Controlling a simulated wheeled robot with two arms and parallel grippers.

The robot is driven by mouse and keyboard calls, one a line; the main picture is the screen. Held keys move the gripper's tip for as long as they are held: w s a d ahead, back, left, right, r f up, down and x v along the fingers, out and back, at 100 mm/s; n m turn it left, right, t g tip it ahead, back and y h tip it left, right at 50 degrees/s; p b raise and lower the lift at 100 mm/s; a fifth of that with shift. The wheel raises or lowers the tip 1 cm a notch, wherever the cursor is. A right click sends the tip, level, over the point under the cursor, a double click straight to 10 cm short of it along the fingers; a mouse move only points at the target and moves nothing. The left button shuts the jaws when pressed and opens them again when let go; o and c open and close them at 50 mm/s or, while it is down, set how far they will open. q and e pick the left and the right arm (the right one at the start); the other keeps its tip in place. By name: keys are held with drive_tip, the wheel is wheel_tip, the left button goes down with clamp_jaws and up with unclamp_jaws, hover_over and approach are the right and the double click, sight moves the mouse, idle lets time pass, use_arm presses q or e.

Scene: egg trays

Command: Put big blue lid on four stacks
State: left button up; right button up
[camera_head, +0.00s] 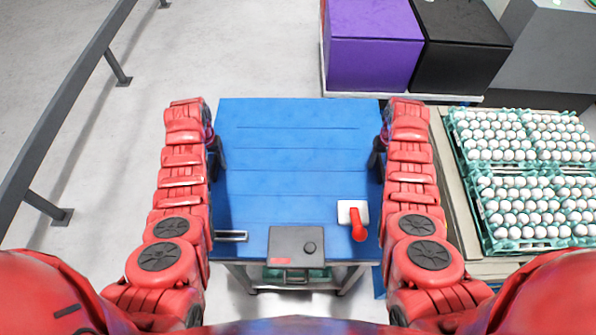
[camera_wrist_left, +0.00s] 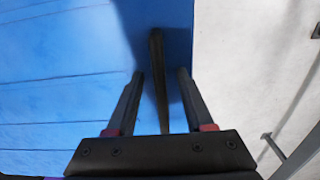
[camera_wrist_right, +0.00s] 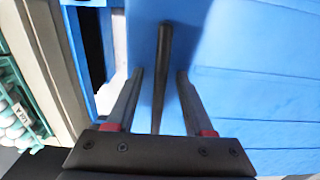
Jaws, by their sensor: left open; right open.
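A big flat blue panel with cross seams, which looks like the blue lid (camera_head: 290,150), lies in front of me. My left gripper (camera_head: 215,150) is at its left edge and my right gripper (camera_head: 378,152) is at its right edge. Both are open. In the left wrist view a dark bar (camera_wrist_left: 158,90) shows between the fingers over the blue surface, apart from both. A similar bar (camera_wrist_right: 161,80) shows between the right fingers. I cannot tell whether these bars are lid handles. Four stacks of egg trays (camera_head: 483,222) with white eggs stand at the right.
A grey box with a knob (camera_head: 297,242) and a red lever on a white base (camera_head: 357,222) sit at the panel's near edge. Purple (camera_head: 372,55) and black (camera_head: 460,50) boxes stand beyond. A grey rail (camera_head: 75,80) runs along the left; the floor there is clear.

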use_arm(q)
clamp_jaws()
use_arm(e)
clamp_jaws()
idle(1.0)
